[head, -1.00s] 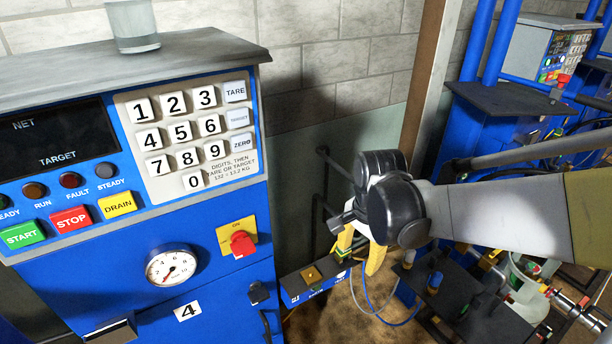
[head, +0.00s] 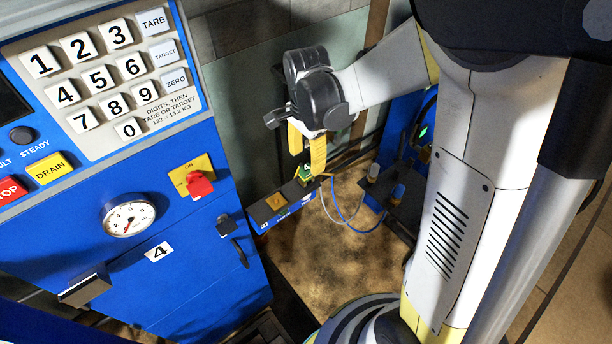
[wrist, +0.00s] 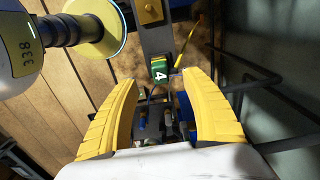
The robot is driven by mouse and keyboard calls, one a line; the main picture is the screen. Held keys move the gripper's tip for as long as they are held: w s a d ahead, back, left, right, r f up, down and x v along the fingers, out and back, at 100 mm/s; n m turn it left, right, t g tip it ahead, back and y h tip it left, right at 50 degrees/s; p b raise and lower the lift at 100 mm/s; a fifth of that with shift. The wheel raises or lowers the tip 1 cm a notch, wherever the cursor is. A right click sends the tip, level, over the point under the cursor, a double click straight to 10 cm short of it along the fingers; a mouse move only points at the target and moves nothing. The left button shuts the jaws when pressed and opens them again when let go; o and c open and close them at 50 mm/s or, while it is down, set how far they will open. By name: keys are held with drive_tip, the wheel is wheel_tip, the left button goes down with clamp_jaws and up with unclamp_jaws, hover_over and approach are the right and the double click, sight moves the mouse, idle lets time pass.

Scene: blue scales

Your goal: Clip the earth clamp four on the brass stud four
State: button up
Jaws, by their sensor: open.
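The earth clamp four (head: 306,172) is a small green block marked 4, at the far end of a dark bar beside the blue cabinet. In the wrist view the clamp (wrist: 160,71) lies just ahead of and between my fingertips, with a yellow lead beside it. My gripper (head: 308,165) is open, its yellow fingers pointing down at the clamp. I cannot tell whether they touch it. A square brass piece (head: 277,201), apparently stud four, sits on the same bar nearer the cabinet. It also shows at the top of the wrist view (wrist: 150,9). Its number is not readable.
The blue cabinet (head: 190,255) marked 4 stands left, with a red switch (head: 200,184) and a black hook-like handle (head: 232,238) on its front. A pale wire and a blue wire (head: 350,222) loop beside the bar. Dark equipment (head: 385,190) stands to the right.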

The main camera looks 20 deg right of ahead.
sight(306, 177)
wheel_tip(306, 177, down, 8)
drive_tip(key=b, duration=0.6)
drive_tip(key=shift+f, duration=0.1)
drive_tip(key=shift+c, duration=0.5)
idle(0.5)
clamp_jaws()
drive_tip(key=shift+r+p, duration=2.05)
drive_tip(key=shift+r, duration=1.05)
